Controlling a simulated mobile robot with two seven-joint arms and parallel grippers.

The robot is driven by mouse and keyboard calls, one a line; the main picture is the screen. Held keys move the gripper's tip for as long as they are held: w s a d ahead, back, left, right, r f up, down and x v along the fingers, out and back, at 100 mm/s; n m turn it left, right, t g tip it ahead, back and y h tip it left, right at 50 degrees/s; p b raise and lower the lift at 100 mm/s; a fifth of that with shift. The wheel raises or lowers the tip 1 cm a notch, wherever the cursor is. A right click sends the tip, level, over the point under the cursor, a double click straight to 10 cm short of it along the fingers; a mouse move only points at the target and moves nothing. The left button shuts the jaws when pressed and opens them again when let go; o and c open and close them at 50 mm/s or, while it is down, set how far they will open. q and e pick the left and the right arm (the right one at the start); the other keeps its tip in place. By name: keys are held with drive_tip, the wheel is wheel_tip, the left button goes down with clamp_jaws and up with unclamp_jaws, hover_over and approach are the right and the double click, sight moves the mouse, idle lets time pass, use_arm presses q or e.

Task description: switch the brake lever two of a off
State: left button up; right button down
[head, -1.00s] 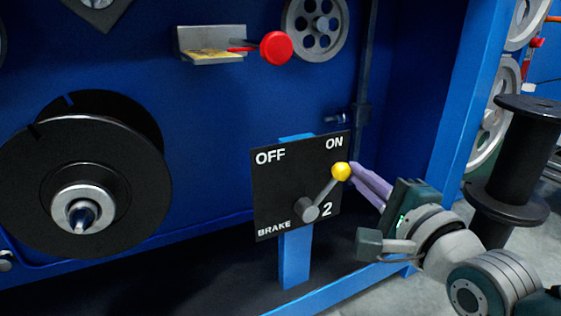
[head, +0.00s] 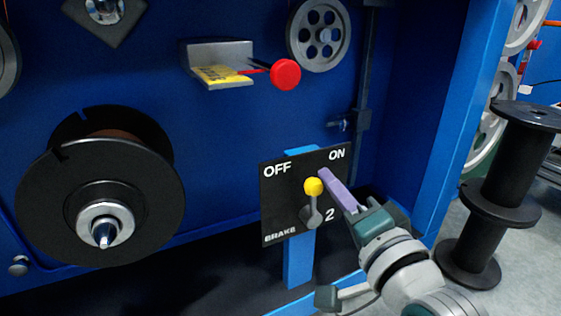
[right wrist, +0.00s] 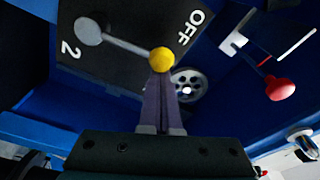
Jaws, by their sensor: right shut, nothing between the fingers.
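The brake lever two (head: 313,200) has a yellow ball knob and a grey pivot on a black panel (head: 275,200) marked OFF, ON, BRAKE and 2. The lever stands nearly upright between the OFF and ON labels. My right gripper (head: 323,173) is shut and empty, with its purple fingertips at the right side of the yellow knob. In the right wrist view the fingertips (right wrist: 161,78) are right at the yellow knob (right wrist: 161,60), touching it or nearly so. My left gripper is not in view.
A black spool (head: 60,220) is at the left. A red knob (head: 285,74) juts out near a grey bracket (head: 222,60) above the panel. A blue frame post (head: 465,130) and a black reel (head: 500,190) are at the right. The space before the panel's left half is clear.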

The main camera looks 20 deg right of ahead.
sight(311, 188)
drive_tip(key=shift+a+n, duration=0.85)
drive_tip(key=shift+n, duration=0.25)
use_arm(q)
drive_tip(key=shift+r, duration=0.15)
use_arm(e)
drive_tip(key=shift+s+a+f, duration=0.1)
drive_tip(key=shift+a+f, duration=0.1)
drive_tip(key=shift+a, duration=0.4)
